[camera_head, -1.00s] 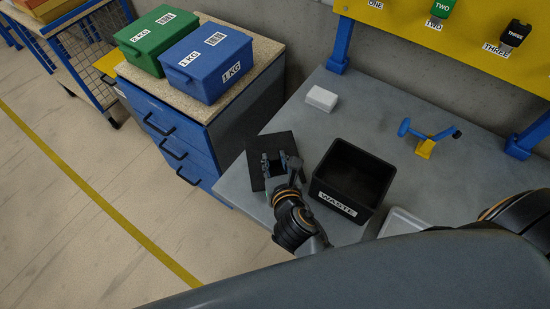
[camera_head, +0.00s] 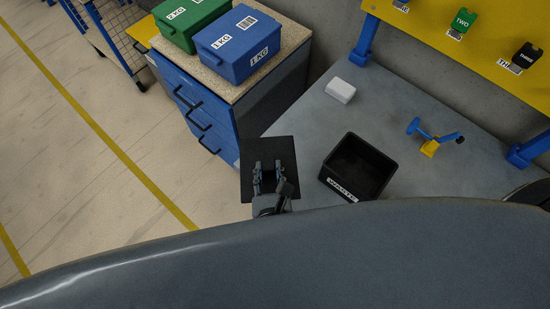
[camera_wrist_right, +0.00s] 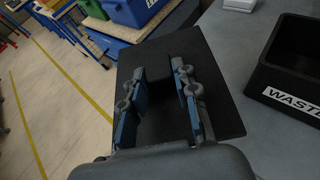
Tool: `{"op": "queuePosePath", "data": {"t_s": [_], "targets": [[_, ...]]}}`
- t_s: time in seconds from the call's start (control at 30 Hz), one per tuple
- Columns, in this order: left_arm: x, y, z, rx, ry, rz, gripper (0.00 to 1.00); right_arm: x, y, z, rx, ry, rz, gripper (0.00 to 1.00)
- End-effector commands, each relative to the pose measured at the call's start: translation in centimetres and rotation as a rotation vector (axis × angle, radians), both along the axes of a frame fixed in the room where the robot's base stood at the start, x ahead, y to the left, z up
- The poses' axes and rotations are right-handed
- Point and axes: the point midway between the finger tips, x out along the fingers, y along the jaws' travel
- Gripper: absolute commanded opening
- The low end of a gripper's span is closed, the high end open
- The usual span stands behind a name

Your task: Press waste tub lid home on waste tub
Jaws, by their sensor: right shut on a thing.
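The waste tub lid (camera_head: 287,150) is a flat black square plate. My right gripper (camera_head: 268,168) is shut on it, with its two fingers set apart on the lid's middle; the grasped part is hard to make out. The lid is left of the waste tub and apart from it, overlapping the bench's left edge in the head view. The waste tub (camera_head: 343,188) is a black open box with a white WASTE label, standing on the bench. In the right wrist view, the lid (camera_wrist_right: 222,110) lies beyond the gripper (camera_wrist_right: 158,70), with the tub (camera_wrist_right: 285,80) at right. My left gripper is out of view.
The grey bench (camera_head: 310,120) bears a white block (camera_head: 341,90) and a blue and yellow stand (camera_head: 430,147). A blue drawer cabinet (camera_head: 205,115) with blue (camera_head: 238,50) and green (camera_head: 188,20) boxes stands at left. My body hides the bench's front.

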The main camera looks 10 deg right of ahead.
Motion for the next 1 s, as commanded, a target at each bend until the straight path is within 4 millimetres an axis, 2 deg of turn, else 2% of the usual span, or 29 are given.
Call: {"op": "queuePosePath", "data": {"t_s": [0.3,0.33,0.4,0.43,0.83,0.93,1.0], "targets": [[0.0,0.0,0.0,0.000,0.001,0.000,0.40,-0.2,0.2,0.1,0.000,-0.001,0.000,0.00],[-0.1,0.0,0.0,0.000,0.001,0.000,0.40,-0.2,0.2,0.1,0.000,-0.001,0.000,0.23],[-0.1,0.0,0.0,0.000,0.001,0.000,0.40,-0.2,0.2,0.1,0.000,-0.001,0.000,0.09],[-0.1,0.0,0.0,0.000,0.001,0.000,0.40,-0.2,0.1,0.1,0.000,-0.001,0.000,0.07],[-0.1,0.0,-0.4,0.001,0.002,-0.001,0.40,0.2,-0.3,0.1,0.000,-0.003,-0.012,0.07],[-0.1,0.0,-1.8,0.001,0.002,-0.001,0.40,1.6,-1.7,0.0,0.002,-0.008,-0.055,0.07],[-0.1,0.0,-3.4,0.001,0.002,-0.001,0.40,3.1,-3.4,0.2,0.003,-0.012,-0.106,0.07]]}}
